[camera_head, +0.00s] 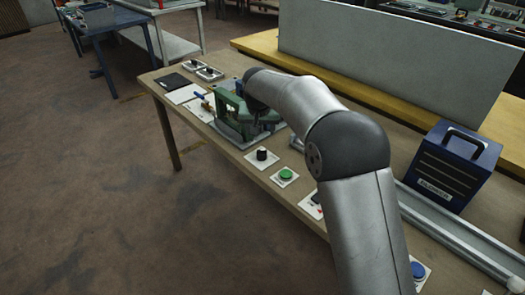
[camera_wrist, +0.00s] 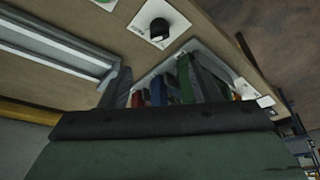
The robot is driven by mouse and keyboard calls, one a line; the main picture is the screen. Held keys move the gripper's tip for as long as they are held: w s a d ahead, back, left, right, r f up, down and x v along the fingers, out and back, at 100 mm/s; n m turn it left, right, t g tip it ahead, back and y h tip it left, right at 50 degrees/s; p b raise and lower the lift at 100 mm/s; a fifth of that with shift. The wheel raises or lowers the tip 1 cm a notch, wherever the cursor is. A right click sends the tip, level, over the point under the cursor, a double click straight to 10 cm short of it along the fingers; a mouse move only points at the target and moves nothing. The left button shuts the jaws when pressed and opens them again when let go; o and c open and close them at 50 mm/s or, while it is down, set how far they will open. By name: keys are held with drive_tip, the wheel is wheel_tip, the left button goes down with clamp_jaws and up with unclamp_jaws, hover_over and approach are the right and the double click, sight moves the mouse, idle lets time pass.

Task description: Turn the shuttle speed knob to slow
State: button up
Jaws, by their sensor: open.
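A black knob (camera_head: 262,154) stands on a small white plate on the workbench, in front of my arm. A black knob on a white plate also shows in the wrist view (camera_wrist: 159,30), near the top. I cannot read any label or its setting. My gripper (camera_wrist: 162,82) is open, its two fingers apart, with the knob lying beyond them and not between them. Behind the fingers are red, blue and green parts of a device. In the head view my arm largely hides the gripper, which is over the green device (camera_head: 226,103), left of the knob.
A green button (camera_head: 286,174) is just right of the knob. A blue button (camera_head: 418,269) is further right. A blue box (camera_head: 452,165) and a metal rail (camera_head: 455,243) are on the right. Two small controls (camera_head: 203,69) are at the far left end. A grey panel stands behind.

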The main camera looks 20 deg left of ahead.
sight(262, 151)
drive_tip(key=p+x, duration=0.2)
drive_tip(key=x, duration=1.4)
drive_tip(key=shift+f, duration=0.1)
drive_tip(key=shift+d, duration=0.1)
drive_tip(key=c, duration=1)
